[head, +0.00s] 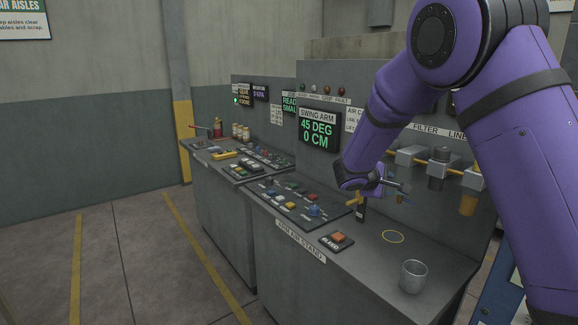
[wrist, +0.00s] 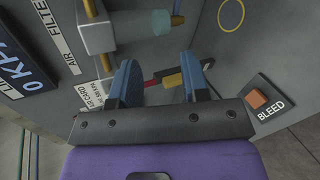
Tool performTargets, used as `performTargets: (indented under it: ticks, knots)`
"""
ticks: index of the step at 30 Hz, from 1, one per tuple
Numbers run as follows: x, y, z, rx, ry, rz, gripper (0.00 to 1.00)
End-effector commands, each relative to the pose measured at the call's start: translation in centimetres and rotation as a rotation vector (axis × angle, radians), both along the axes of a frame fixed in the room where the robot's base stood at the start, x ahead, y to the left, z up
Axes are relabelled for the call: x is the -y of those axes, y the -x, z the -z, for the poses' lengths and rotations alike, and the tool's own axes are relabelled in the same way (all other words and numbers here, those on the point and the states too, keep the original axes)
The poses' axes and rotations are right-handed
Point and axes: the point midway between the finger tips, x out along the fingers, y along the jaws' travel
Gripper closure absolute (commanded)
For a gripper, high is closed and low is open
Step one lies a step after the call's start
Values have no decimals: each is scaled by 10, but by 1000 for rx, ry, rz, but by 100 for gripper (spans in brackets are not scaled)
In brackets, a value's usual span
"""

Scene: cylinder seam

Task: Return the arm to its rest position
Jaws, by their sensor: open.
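My purple arm reaches in from the right of the head view, bent down over the bench. My gripper (wrist: 160,72) shows in the wrist view with two blue fingers spread apart and nothing clamped between them. A small lever with red, yellow and dark parts (wrist: 172,78) shows beyond and between the fingers; I cannot tell how far off it is. In the head view my gripper (head: 376,188) is small and partly hidden, close to the panel and near a yellow handle (head: 353,201) on a dark post.
The bench (head: 330,265) carries an orange BLEED button (head: 338,238), a yellow ring mark (head: 393,237) and a grey cup (head: 413,276). Filter units (head: 438,165) stick out of the panel behind my arm. A display (head: 319,130) reads 45 DEG, 0 CM. The left floor is clear.

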Motion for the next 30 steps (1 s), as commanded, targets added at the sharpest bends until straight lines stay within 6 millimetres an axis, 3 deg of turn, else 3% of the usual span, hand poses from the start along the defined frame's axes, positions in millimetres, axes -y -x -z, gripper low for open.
performTargets:
  ticks: [1,6,15,23,30]
  knots:
    - [11,14,-16,7,-43,40,58]
    - [37,62,-52,15,-183,161,58]
    - [65,154,-101,33,-440,331,58]
    - [72,237,-129,56,-665,435,58]
    - [66,311,-144,87,-873,499,58]
